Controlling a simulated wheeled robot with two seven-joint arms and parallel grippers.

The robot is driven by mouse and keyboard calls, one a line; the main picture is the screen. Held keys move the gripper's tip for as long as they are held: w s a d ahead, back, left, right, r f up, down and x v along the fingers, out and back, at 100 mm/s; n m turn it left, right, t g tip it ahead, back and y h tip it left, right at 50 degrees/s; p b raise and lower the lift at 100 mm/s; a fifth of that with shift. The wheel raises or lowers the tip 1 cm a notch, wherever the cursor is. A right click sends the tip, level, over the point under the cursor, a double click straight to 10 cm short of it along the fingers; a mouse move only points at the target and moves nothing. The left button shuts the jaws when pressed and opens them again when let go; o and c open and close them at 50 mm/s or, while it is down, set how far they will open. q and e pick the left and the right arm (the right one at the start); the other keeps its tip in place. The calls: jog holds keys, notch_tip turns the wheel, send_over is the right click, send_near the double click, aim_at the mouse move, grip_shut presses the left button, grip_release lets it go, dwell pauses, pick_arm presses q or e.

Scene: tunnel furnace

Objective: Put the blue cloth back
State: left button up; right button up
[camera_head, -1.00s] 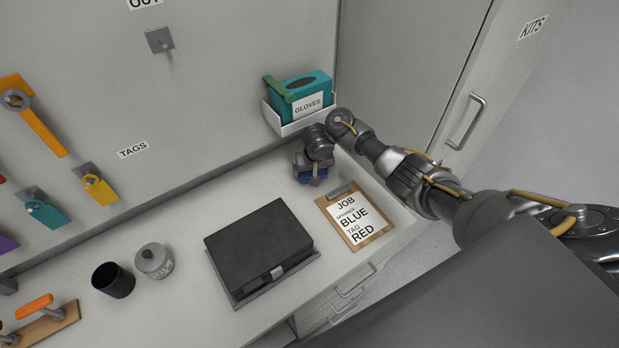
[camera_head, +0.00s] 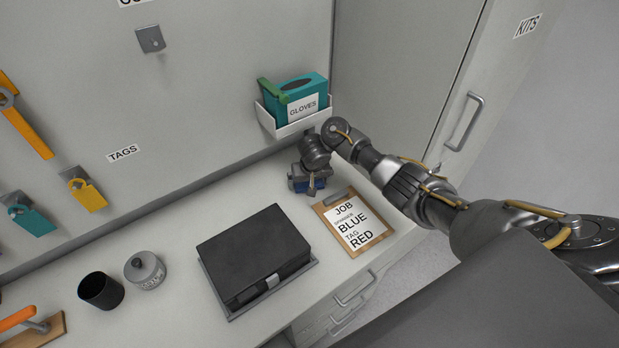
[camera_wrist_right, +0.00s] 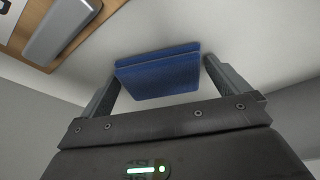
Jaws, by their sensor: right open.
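The blue cloth (camera_wrist_right: 158,73) is a folded pad on the white worktop. In the head view only parts of the cloth (camera_head: 316,185) show beneath my right gripper (camera_head: 308,184). In the right wrist view my right gripper (camera_wrist_right: 160,85) is open, with one finger at each side of the cloth. A narrow gap shows beside the cloth near the fingers, and I cannot tell if either finger touches it. My left gripper is not in view.
A clipboard (camera_head: 376,239) lies just right of the gripper. A white bin (camera_head: 293,128) with a teal gloves box (camera_head: 297,97) is mounted above it. A black case (camera_head: 250,252) rests on the worktop, left of the clipboard. A grey jar (camera_head: 145,270) and black cup (camera_head: 101,291) stand further left.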

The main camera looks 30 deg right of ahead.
jog(key=shift+r, duration=0.5)
jog(key=p+v, duration=0.5)
jog(key=v, duration=0.2)
jog(key=shift+r+p, duration=0.15)
jog(key=shift+p, duration=0.15)
jog(key=v, duration=0.4)
jog(key=shift+s, duration=0.2)
jog(key=shift+a, duration=0.1)
